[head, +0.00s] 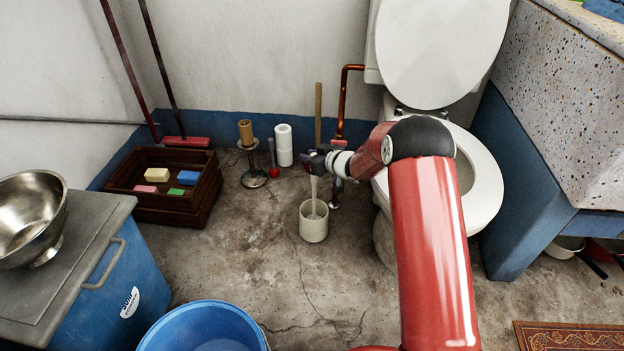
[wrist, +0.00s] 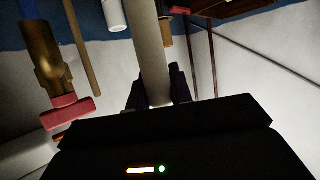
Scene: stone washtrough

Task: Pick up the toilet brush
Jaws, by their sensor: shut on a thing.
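The toilet brush (head: 314,192) has a pale upright handle, and its lower end is inside a whitish cylindrical holder (head: 313,228) on the floor. My gripper (head: 314,162) is shut on the upper part of the handle, above the holder. In the wrist view the handle (wrist: 151,45) runs between the two dark fingers of my gripper (wrist: 157,95). The brush head is hidden inside the holder, so I cannot tell whether it touches the bottom.
The toilet (head: 470,180) stands right of the holder, with a copper pipe (head: 343,100) behind. A paper roll stand (head: 254,177), white rolls (head: 284,145) and a wooden crate (head: 165,212) are to the left. A blue tub (head: 205,328) is in front. Bare floor lies between.

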